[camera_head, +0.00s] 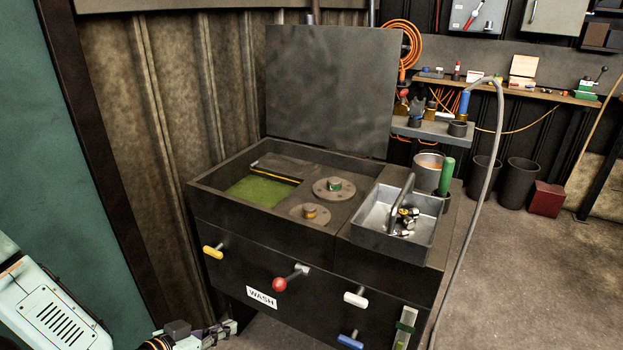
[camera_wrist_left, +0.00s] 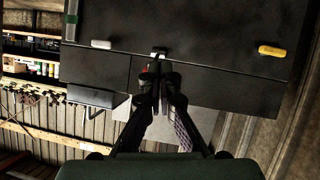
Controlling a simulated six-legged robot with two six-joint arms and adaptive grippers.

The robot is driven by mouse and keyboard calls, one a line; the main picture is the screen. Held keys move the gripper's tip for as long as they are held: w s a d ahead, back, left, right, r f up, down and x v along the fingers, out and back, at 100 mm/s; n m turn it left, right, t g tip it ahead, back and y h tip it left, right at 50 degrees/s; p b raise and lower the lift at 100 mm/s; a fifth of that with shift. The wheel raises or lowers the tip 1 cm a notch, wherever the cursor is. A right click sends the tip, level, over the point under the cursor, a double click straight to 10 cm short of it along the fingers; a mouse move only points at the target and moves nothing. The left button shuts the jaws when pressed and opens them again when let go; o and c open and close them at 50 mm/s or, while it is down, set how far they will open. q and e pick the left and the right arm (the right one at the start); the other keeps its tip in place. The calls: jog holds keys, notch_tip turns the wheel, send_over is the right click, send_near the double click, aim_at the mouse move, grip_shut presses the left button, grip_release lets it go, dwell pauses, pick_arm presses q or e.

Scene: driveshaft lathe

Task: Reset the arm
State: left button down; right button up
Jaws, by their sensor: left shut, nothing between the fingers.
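My left arm comes in at the lower left of the head view. Its gripper (camera_head: 222,331) is low in front of the black wash station (camera_head: 300,262), partly cut off by the bottom edge. In the left wrist view the gripper (camera_wrist_left: 161,76) is shut and empty, its fingers together and pointing at the station's front panel (camera_wrist_left: 210,55). The red-knobbed lever (camera_head: 280,284) is up and right of the gripper in the head view; the fingertips largely cover it in the wrist view. I cannot tell whether they touch. My right gripper is not in view.
The front also carries a yellow handle (camera_head: 213,252), a white handle (camera_head: 355,299) and a blue handle (camera_head: 349,342). A metal basket (camera_head: 374,242) with small parts sits on top, beside a hose (camera_head: 472,210).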

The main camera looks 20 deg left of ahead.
pick_arm(q)
jog(key=s+d+f+g+y, duration=0.1)
jog(key=s+d+f+g, duration=0.2)
jog(key=s+d+g, duration=0.3)
jog(key=s+d+f+g+y, duration=0.2)
jog(key=s+d+f+g, duration=0.2)
jog(key=s, duration=0.9)
jog(key=shift+d+f+n+g, duration=0.15)
jog(key=shift+d+n+g, duration=0.25)
jog(key=shift+d+g, duration=0.55)
jog(key=shift+a, duration=0.1)
